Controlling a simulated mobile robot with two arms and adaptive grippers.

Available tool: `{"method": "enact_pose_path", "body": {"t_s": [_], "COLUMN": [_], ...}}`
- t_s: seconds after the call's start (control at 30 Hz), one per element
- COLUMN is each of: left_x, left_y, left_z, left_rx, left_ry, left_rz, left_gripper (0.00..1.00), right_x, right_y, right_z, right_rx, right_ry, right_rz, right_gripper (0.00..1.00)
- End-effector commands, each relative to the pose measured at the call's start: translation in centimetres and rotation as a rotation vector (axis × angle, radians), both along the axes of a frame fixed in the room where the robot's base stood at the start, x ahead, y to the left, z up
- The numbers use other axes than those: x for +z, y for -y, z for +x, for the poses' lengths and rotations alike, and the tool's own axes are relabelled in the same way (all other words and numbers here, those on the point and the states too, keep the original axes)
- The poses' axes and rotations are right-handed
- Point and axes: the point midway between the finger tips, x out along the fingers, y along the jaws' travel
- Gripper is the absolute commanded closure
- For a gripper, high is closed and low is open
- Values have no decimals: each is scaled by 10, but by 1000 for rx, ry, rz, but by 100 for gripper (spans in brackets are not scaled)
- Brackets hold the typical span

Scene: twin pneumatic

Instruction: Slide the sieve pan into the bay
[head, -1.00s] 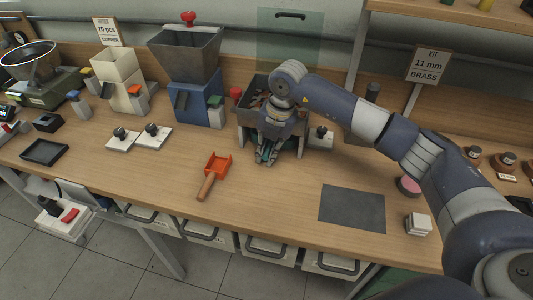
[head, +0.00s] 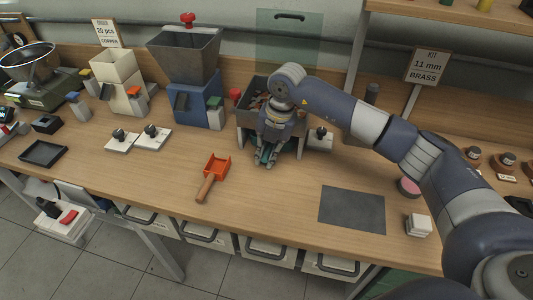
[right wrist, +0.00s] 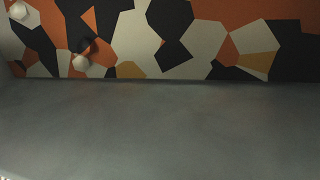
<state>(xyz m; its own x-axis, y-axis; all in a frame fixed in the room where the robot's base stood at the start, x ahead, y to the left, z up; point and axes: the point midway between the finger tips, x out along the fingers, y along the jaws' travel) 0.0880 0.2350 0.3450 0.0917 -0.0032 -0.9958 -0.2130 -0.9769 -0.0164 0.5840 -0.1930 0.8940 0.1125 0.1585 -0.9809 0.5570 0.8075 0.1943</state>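My right gripper (head: 265,162) points down at the front of a grey box-like stand with an open bin on top (head: 246,103). A dark green piece, which looks like the sieve pan (head: 264,152), shows low between the stand's legs, right behind and between the fingers. The gripper and arm hide most of it and the bay opening. I cannot tell whether the fingers grip it. In the right wrist view a plain grey surface fills the lower part, below a band of orange, black and white patches; no fingers show. My left gripper is not in view.
An orange scoop with a wooden handle (head: 214,170) lies left of the gripper. A dark grey mat (head: 352,209) and a white block (head: 418,225) lie to the right. A blue hopper machine (head: 200,98) stands left of the stand. The tabletop in front is mostly clear.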

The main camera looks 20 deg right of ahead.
Motion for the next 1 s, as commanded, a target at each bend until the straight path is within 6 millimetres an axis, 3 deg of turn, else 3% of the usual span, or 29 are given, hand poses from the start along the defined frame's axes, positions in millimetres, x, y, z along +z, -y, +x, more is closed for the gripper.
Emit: {"method": "enact_pose_path", "body": {"t_s": [0.1,0.47,0.57,1.0], "left_x": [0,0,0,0], "left_y": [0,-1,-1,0], "left_z": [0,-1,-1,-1], "left_rx": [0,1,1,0], "left_ry": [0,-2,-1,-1], "left_rz": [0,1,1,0], "left_gripper": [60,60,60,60], "right_x": [1,3,15,100], "right_y": [0,1,3,16], "right_z": [0,-1,-1,-11], "right_rx": [0,0,0,-1], "right_ry": [1,-1,3,4], "right_rz": [0,-1,1,0], "right_gripper": [62,62,62,62]}}
